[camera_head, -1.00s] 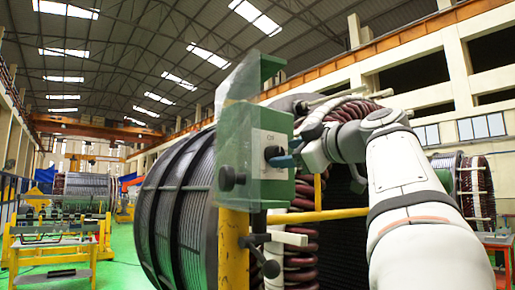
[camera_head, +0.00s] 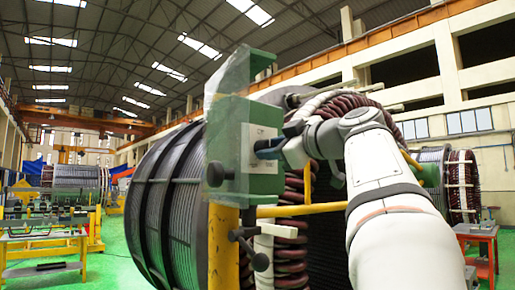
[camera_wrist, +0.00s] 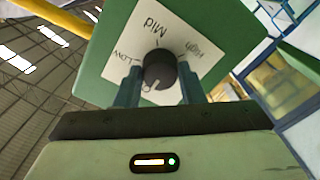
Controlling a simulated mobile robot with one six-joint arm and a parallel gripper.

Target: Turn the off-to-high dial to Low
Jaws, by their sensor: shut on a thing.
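The green control box (camera_head: 228,150) stands on a yellow post in the head view, with a pale label plate facing right. In the wrist view its white face plate (camera_wrist: 118,42) shows "LOW" at left, "Mid" at top and "High" at right. The round black dial (camera_wrist: 159,70) sits in the middle of the plate. Where its pointer stands is hard to tell. My gripper (camera_wrist: 160,83) has one finger on each side of the dial and is shut on it. In the head view my gripper (camera_head: 282,148) reaches the box from the right, partly covering the dial (camera_head: 266,148).
A clear panel and green flap (camera_head: 255,62) stand up above the box. A large wound stator (camera_head: 170,190) is close behind it. A yellow rail (camera_head: 300,209) runs below my arm.

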